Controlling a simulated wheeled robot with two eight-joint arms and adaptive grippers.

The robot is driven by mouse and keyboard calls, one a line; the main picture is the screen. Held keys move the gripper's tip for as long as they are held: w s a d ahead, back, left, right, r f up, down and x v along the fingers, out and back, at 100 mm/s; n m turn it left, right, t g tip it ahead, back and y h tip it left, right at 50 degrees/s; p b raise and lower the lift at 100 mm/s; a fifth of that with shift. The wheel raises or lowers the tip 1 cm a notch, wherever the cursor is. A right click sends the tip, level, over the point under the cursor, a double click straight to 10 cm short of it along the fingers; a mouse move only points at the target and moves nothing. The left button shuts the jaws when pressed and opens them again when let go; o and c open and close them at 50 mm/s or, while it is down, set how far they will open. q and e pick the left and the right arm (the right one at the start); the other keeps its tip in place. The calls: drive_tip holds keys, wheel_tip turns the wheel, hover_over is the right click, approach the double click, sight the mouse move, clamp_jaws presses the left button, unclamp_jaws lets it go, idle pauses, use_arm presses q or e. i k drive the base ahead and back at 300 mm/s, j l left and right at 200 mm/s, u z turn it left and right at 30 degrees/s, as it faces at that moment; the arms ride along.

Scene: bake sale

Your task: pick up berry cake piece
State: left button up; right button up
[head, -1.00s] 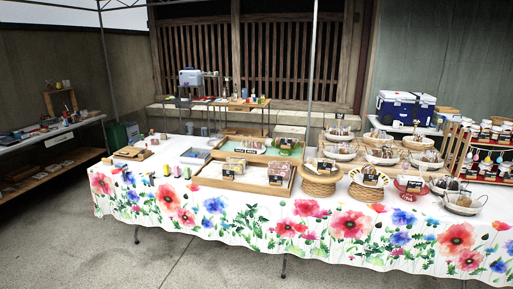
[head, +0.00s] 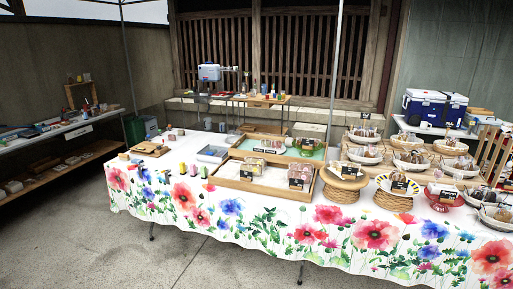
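I cannot tell for sure which item is the berry cake piece at this distance. Small packaged baked goods (head: 300,172) stand at the right end of a wooden tray (head: 235,185) on the flowered table. Another packaged good (head: 253,164) stands near the tray's back edge, with a dark label in front. Several baskets and stands with baked goods, such as a woven stand (head: 343,188) and a yellow-rimmed basket (head: 397,199), are to the right. Neither of my grippers is in view.
The long table with a flowered cloth (head: 270,232) fills the middle and right. A shelf (head: 62,128) stands along the left wall. Bare concrete floor (head: 90,235) is free at the front left.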

sight(275, 143)
drive_tip(key=i, duration=2.45)
drive_tip(key=j, duration=0.1)
